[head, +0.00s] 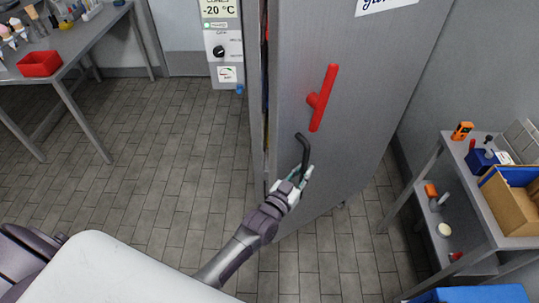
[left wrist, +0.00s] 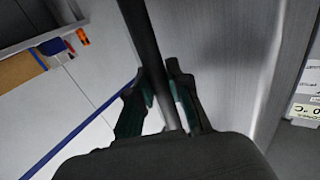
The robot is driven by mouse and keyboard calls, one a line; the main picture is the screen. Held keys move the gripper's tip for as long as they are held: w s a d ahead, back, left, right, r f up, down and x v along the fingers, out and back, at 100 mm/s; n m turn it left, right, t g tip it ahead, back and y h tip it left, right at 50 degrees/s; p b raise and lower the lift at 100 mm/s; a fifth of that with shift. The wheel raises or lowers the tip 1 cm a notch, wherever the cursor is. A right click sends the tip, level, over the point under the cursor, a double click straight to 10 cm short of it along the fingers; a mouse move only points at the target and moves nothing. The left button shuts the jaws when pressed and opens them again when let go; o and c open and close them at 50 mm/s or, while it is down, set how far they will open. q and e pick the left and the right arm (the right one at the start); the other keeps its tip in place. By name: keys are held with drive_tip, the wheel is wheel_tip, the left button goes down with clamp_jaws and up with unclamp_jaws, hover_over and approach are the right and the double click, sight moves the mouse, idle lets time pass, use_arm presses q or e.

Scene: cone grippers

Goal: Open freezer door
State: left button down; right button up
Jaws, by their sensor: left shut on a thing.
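The grey freezer door (head: 365,120) stands upright in the middle of the head view. A narrow dark gap (head: 265,100) with bits of colour runs along its left edge, so it looks slightly ajar. A dark bar handle (head: 304,146) sticks out low on the door, below a red lever (head: 322,98). My left gripper (head: 300,174) is shut on the lower part of the dark handle. In the left wrist view the handle (left wrist: 148,45) runs between the fingers of the left gripper (left wrist: 163,88). My right gripper is not in view.
A control panel (head: 222,40) reading -20 °C is left of the door. A metal table (head: 85,38) with a red bin (head: 39,63) stands far left. A shelf cart (head: 440,160) with boxes stands right. The tiled floor (head: 170,150) left of the door is clear.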

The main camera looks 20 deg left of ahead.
use_arm(q)
drive_tip(key=s+d, duration=0.1)
drive_tip(key=d, duration=0.2)
drive_tip(key=s+d, duration=0.1)
drive_tip(key=d, duration=0.1)
drive_tip(key=shift+s+d, duration=0.2)
drive_tip(key=shift+s, duration=0.1)
drive_tip(key=c, duration=1.1)
unclamp_jaws()
drive_tip(key=v, duration=1.2)
